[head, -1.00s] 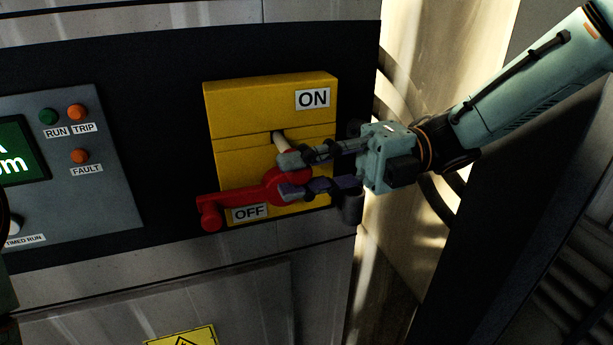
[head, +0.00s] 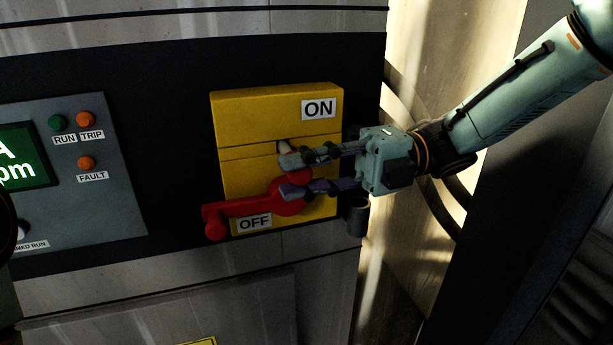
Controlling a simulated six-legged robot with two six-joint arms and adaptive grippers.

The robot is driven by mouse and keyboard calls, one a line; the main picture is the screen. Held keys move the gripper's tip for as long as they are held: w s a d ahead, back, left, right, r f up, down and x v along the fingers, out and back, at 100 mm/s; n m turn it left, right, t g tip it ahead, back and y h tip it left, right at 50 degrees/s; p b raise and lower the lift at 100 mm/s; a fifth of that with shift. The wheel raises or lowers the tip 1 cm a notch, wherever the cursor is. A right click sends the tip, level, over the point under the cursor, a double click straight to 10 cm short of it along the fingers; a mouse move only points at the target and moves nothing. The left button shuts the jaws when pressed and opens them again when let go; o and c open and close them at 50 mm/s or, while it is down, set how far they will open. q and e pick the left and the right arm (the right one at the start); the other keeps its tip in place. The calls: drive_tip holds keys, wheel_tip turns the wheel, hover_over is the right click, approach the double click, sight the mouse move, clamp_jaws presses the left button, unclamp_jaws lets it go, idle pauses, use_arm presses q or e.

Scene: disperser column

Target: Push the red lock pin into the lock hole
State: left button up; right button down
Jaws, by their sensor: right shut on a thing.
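The yellow switch box (head: 240,120) has a red lever (head: 240,218) that points left beside the OFF label. My right gripper (head: 287,176) is in front of the box, shut on the red lock pin (head: 301,174). The fingers cover much of the pin, and its red blends with the lever's round red hub behind. A short pale piece, seemingly the pin's shaft (head: 285,147), shows above the upper finger, at the dark lock hole (head: 279,141) in the box face. How deep it sits is hidden. My left gripper is out of view.
A grey panel (head: 115,210) with a green screen (head: 20,160) and RUN, TRIP and FAULT lamps is left of the box. A dark cup-like holder (head: 357,217) is at the box's lower right. The cabinet's right edge is close to my gripper.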

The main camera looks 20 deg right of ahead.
drive_tip(key=shift+w, duration=0.1)
drive_tip(key=c, duration=1.4)
unclamp_jaws()
drive_tip(key=shift+w, duration=0.1)
drive_tip(key=o, duration=0.4)
drive_tip(key=shift+c, duration=0.2)
drive_tip(key=shift+d, duration=0.6)
drive_tip(key=d, duration=0.6)
drive_tip(key=shift+w, duration=0.2)
drive_tip(key=shift+d, duration=0.1)
